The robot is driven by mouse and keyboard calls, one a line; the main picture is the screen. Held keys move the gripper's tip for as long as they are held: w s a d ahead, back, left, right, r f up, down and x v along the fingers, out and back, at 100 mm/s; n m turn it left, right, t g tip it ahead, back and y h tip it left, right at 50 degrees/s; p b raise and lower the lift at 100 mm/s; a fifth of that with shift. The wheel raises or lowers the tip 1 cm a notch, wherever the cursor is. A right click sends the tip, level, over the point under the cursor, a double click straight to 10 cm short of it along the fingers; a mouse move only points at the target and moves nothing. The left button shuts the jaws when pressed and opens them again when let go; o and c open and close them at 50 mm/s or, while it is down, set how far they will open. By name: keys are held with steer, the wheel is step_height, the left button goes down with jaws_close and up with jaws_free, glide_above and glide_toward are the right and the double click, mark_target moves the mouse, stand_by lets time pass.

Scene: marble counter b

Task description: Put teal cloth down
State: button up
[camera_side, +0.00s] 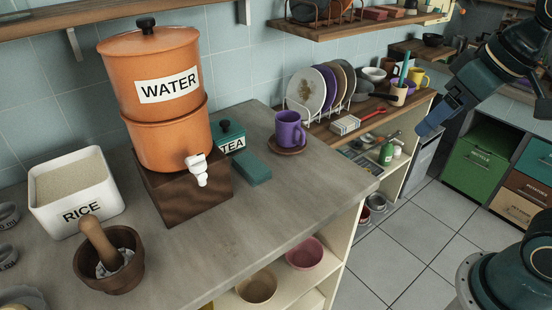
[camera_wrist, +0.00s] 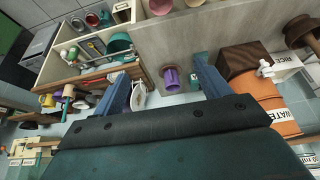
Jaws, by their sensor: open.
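A flat teal piece (camera_side: 254,168), which looks like the folded teal cloth, lies on the counter beside the wooden block, in front of the teal TEA tin (camera_side: 231,134). I cannot make it out in the wrist view. My gripper (camera_side: 428,128) is in the air at the right of the side view, well away from the cloth. In the wrist view my gripper (camera_wrist: 161,66) has its two blue fingers spread apart. Nothing is held between them; the purple mug shows far beyond the gap.
A purple mug (camera_side: 289,129) stands on a brown saucer (camera_side: 287,151) right of the cloth. The orange WATER dispenser (camera_side: 165,130) stands on a wooden block (camera_side: 178,196). A RICE bin (camera_side: 76,190) and a mortar (camera_side: 110,268) are at left. The counter's right front (camera_side: 310,185) is clear.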

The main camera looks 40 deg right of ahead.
steer(key=shift+t, duration=0.3)
steer(key=s+f, duration=0.1)
steer(key=s, duration=0.2)
steer(key=s+f, duration=0.1)
steer(key=s, duration=0.1)
steer(key=shift+d+f, duration=0.35)
steer(key=shift+o, duration=0.6)
steer(key=shift+w+r, duration=0.1)
steer(key=shift+w, duration=0.05)
